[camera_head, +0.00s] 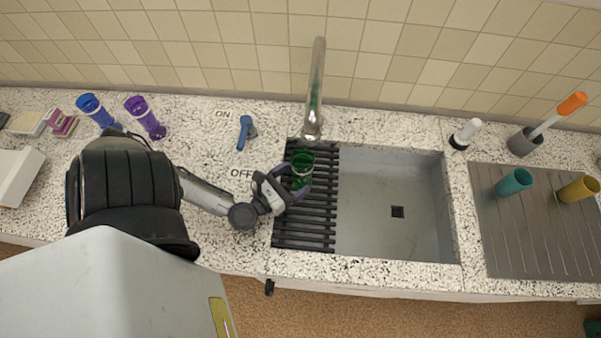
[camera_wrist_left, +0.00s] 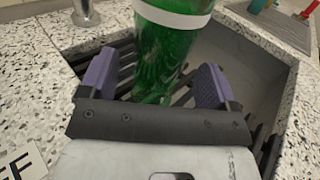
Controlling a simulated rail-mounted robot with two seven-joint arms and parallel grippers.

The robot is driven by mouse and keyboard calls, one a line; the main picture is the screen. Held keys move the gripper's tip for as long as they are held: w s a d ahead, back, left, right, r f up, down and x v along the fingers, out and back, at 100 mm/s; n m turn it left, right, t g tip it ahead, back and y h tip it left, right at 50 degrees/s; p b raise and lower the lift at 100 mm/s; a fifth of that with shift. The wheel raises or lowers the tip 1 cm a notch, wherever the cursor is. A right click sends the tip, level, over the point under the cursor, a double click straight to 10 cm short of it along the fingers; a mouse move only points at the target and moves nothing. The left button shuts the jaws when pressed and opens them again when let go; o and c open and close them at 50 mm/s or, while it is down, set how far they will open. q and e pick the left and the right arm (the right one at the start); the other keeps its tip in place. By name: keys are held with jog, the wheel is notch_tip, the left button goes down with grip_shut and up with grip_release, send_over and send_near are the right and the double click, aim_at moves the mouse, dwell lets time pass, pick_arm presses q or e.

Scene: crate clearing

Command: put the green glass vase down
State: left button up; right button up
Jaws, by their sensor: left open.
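The green glass vase (camera_head: 302,165) stands on the black slatted rack (camera_head: 305,231) at the left side of the sink. In the left wrist view the vase (camera_wrist_left: 165,50) is upright, green and see-through, with a white band; its top is cut off. My left gripper (camera_head: 296,185) is at the vase, with its purple fingers (camera_wrist_left: 156,85) on either side of it. The fingers are open, and gaps show between them and the glass. My right gripper is in neither view.
The sink basin (camera_head: 380,230) is empty right of the rack, under the tap (camera_head: 313,100). A blue vase (camera_head: 95,110) and a purple vase (camera_head: 146,118) stand at the back left. Teal (camera_head: 514,182) and yellow (camera_head: 578,189) cups stand on the drainboard (camera_head: 535,245).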

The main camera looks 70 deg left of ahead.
pick_arm(q)
jog(key=v, duration=0.8)
jog(key=shift+s+d+b, duration=0.15)
jog(key=shift+s+b, duration=0.15)
jog(key=shift+s, duration=0.2)
jog(key=shift+w+r, duration=0.1)
